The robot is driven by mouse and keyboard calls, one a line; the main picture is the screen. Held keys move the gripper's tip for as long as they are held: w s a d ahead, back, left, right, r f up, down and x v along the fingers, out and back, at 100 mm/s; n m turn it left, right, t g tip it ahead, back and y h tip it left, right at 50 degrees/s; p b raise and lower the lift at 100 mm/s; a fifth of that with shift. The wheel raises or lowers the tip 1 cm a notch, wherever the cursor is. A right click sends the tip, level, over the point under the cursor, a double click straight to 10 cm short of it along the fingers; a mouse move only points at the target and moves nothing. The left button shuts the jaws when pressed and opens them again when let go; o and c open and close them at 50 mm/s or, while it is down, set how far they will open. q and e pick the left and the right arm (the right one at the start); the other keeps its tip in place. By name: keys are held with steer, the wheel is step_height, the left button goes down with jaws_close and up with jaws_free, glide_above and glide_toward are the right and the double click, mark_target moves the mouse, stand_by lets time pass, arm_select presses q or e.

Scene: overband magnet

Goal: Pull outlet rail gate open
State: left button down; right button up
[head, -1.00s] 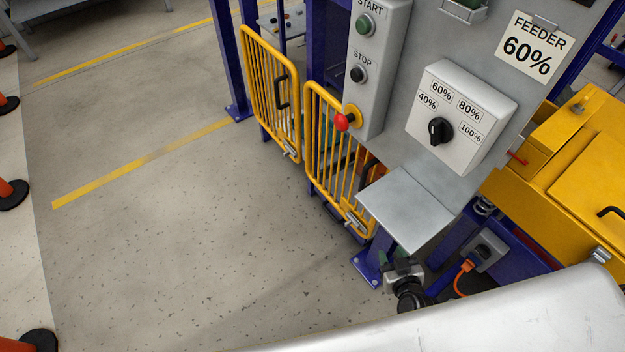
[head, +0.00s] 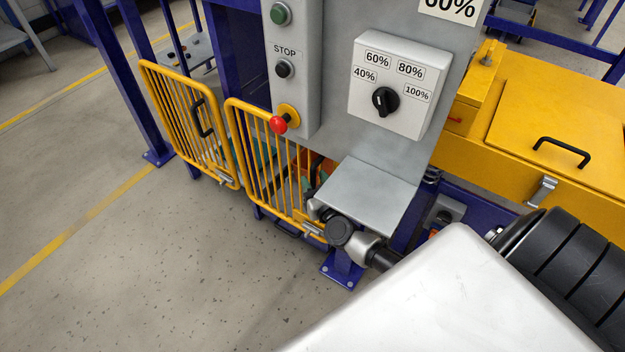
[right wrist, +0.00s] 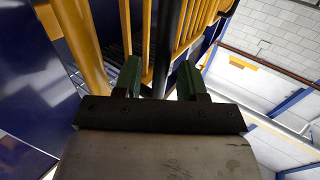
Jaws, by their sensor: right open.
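Two yellow barred rail gates stand side by side in the head view: a left gate (head: 181,117) with a black handle (head: 202,118), and a right gate (head: 262,172). No label shows which is the outlet gate. Both look closed. My right gripper (head: 318,207) is at the right gate's right edge, partly hidden below the grey shelf. In the right wrist view its green fingers (right wrist: 158,80) are apart, with a dark upright bar (right wrist: 166,45) between them, probably the gate's handle. Yellow bars are close by. I cannot tell whether the fingers touch it. My left gripper is not visible.
A grey control panel has a red mushroom button (head: 279,124) and a feeder dial box (head: 396,85) above a grey shelf (head: 367,186) close to my right arm. Blue posts (head: 143,80) frame the gates. A yellow housing (head: 560,110) stands right. Floor left of the gates is clear.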

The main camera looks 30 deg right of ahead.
steer(key=shift+w+d, duration=0.1)
steer(key=shift+w, duration=0.5)
jaws_close()
